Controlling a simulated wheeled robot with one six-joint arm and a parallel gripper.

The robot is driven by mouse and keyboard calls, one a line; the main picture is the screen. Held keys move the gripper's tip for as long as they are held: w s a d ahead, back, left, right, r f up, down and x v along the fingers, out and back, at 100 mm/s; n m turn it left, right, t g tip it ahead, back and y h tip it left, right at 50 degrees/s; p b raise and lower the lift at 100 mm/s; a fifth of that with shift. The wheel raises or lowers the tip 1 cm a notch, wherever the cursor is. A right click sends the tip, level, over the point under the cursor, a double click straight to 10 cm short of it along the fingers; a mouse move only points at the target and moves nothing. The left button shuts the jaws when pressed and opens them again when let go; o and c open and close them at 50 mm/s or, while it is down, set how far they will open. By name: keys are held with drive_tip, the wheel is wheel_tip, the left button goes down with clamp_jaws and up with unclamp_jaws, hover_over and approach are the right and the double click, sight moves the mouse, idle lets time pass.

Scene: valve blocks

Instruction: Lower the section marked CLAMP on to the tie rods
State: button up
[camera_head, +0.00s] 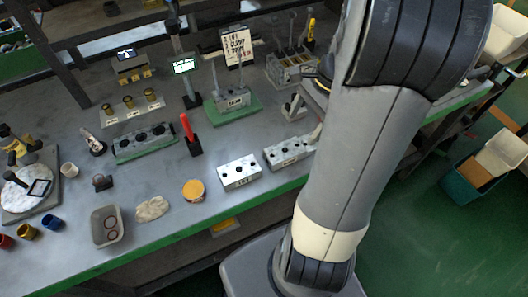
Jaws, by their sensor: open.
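Two silver valve sections with dark holes on top lie near the bench's front edge: a left section (239,173) and a right section (284,153). The left one's front mark looks like LIFT. The right one's mark is too small to read surely, so I cannot confirm which is CLAMP. Thin upright tie rods (215,76) rise from a green base (239,112), where one marked block (232,99) sits around them. My gripper (304,121) shows partly past my arm, open and empty, above and behind the right section. My arm hides its right side.
A red-handled tool (190,135) stands left of the two sections. A yellow-topped round tin (194,190) and a grey container (106,225) lie front left. A lettered sign (238,46) and a small lit display (185,66) stand behind. Bare bench lies between the sections and the green base.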

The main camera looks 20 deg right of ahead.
sight(285, 150)
drive_tip(key=x, duration=0.6)
drive_tip(key=shift+a+r+b, duration=0.1)
drive_tip(key=shift+b, duration=0.2)
drive_tip(key=x, duration=0.5)
drive_tip(key=shift+w+a+r, duration=0.1)
drive_tip(key=shift+w+a, duration=0.05)
drive_tip(key=shift+a, duration=0.15)
drive_tip(key=c, duration=1.4)
